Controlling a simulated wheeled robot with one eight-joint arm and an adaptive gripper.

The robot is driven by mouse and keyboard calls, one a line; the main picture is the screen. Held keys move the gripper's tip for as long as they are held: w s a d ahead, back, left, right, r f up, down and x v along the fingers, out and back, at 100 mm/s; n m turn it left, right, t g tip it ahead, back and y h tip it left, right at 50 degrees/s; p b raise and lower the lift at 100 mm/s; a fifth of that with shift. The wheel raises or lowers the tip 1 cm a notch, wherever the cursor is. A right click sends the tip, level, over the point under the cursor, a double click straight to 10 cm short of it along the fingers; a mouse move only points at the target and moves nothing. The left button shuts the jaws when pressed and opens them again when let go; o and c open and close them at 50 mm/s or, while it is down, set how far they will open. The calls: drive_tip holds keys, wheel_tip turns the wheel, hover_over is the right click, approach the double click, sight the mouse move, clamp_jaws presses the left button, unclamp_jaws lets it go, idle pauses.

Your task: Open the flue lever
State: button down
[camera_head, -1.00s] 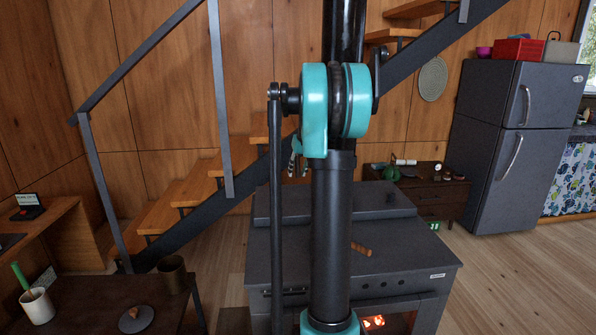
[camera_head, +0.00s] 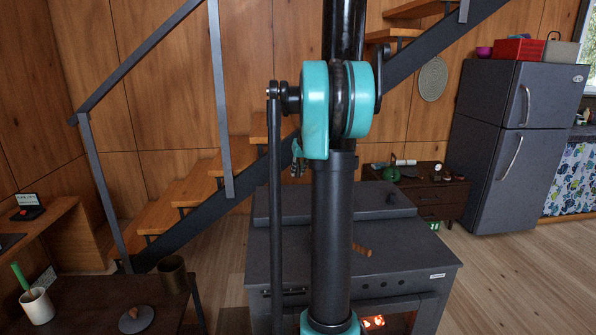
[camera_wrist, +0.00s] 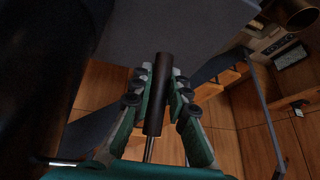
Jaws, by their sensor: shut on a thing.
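The flue lever, seen in the wrist view, has a dark cylindrical grip (camera_wrist: 158,95) on a thin metal rod. My gripper (camera_wrist: 160,74) is shut on this grip, with one teal and black finger on each side of it. In the head view only a small teal part of my gripper (camera_head: 298,152) shows beside my arm, above the stove. The lever and the flue are hidden behind my arm there. The dark stove (camera_head: 408,258) stands below, with a small wooden handle (camera_head: 362,250) on top.
A fire (camera_head: 373,321) glows in the stove. An open staircase (camera_head: 165,212) with a dark rail rises behind. A dark table (camera_head: 95,290) with a cup and pot is at the lower left.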

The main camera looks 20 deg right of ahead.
drive_tip(key=shift+w+d+f+t+h, duration=0.1)
drive_tip(key=shift+w+d+t+h, duration=0.1)
drive_tip(key=shift+w+t, duration=0.5)
drive_tip(key=shift+w+d+f+t+h, duration=0.1)
drive_tip(key=shift+w+d+t+h, duration=0.1)
drive_tip(key=shift+w+t, duration=0.45)
drive_tip(key=shift+w+d+f+t+h, duration=0.15)
drive_tip(key=shift+w+t, duration=0.25)
drive_tip(key=shift+t, duration=0.55)
drive_tip(key=shift+r, duration=0.15)
drive_tip(key=c, duration=1.4)
unclamp_jaws()
drive_tip(key=shift+c, duration=0.2)
drive_tip(key=v, duration=1.2)
drive_tip(key=shift+s, duration=0.1)
drive_tip(key=shift+a, duration=0.1)
